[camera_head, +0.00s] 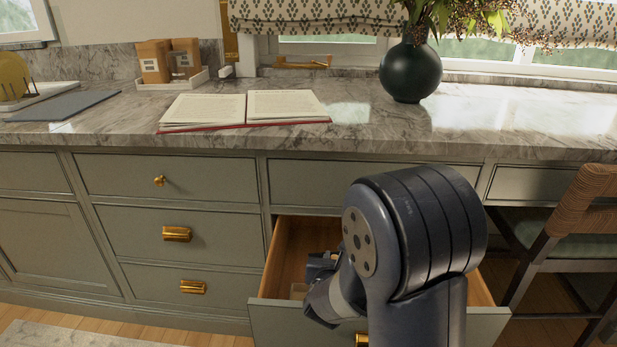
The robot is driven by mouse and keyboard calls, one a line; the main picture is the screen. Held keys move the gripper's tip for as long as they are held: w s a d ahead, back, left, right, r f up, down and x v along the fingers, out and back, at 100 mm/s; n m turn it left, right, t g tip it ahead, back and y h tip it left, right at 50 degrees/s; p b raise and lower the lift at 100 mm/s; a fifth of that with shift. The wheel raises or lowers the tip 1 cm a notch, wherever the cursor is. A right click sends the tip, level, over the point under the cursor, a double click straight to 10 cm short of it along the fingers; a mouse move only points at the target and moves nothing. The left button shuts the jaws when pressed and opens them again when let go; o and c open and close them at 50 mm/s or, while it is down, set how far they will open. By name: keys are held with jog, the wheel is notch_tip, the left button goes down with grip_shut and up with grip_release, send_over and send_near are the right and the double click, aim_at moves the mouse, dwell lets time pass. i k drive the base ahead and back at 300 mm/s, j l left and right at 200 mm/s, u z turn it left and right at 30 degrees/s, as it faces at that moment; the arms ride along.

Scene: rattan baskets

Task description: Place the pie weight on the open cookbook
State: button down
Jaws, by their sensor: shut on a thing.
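The open cookbook (246,107) lies flat on the marble counter, pages up, with a red cover edge along its front. My gripper (320,263) is down in the open drawer (282,250), below and in front of the counter, right of the book. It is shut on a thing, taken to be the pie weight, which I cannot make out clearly. My arm hides much of the drawer.
A dark round vase (410,70) with foliage stands on the counter (360,125) right of the book. A small tray (172,83) with wooden holders stands behind it, and a grey board (62,106) lies left. A woven chair (585,215) stands at right.

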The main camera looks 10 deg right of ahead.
aim_at(283, 103)
jog(key=i+j+z, duration=0.2)
jog(key=j+z, duration=0.2)
jog(key=j, duration=0.15)
jog(key=i+j+z, duration=0.1)
jog(key=j+z, duration=0.75)
jog(key=j, duration=0.25)
jog(key=j+z, duration=0.4)
jog(key=j, duration=0.25)
jog(key=k+j+z, duration=0.15)
jog(key=j+z, duration=0.3)
jog(key=j, duration=0.1)
